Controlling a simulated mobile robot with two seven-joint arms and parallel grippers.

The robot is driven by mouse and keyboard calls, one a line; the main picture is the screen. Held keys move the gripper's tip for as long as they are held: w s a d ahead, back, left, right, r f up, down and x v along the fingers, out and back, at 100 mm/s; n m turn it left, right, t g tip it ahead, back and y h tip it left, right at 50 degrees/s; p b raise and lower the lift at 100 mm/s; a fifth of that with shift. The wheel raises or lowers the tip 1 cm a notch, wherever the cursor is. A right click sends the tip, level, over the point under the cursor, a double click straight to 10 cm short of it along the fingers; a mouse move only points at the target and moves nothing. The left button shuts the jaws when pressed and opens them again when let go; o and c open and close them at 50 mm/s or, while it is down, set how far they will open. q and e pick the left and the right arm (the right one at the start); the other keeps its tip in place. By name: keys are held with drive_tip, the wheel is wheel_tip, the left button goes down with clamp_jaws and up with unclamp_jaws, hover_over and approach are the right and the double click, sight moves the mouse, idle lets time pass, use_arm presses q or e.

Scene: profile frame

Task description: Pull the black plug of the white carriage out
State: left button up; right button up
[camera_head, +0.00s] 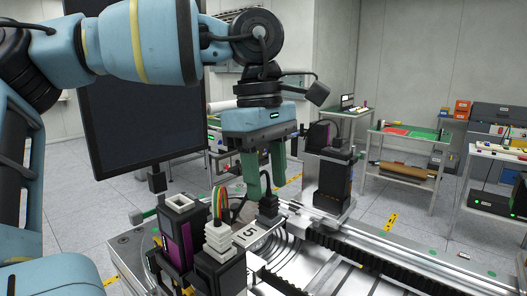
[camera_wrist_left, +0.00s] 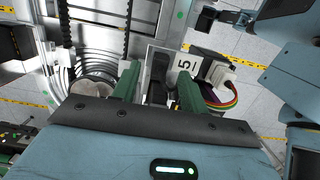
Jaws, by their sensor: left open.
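A small black plug (camera_head: 268,208) stands upright beside a white plate (camera_head: 250,234) marked 5, on the metal rail unit. My left gripper (camera_head: 267,191) points down above it, its two green fingers apart. In the left wrist view, the plug (camera_wrist_left: 158,68) shows between the green fingers (camera_wrist_left: 158,78), with gaps at its sides. The fingertips are close to the plug's top; I cannot tell whether they touch it. The white plate (camera_wrist_left: 184,64) also shows there. Which body is the white carriage is not clear, being partly hidden. My right gripper is not in view.
A white stepped connector (camera_head: 219,238) with rainbow wires stands close left of the plug, on a black housing. A black and purple block (camera_head: 178,240) is further left. A tall black block (camera_head: 334,182) stands behind right. The long rail (camera_head: 400,262) runs right.

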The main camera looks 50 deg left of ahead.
sight(269, 196)
use_arm(q)
drive_tip(key=shift+d+f, duration=0.15)
drive_tip(key=shift+f, duration=0.75)
drive_tip(key=shift+d+f, duration=0.1)
drive_tip(key=shift+f, duration=0.8)
drive_tip(key=shift+c, duration=0.3)
drive_tip(key=shift+r, duration=0.1)
clamp_jaws()
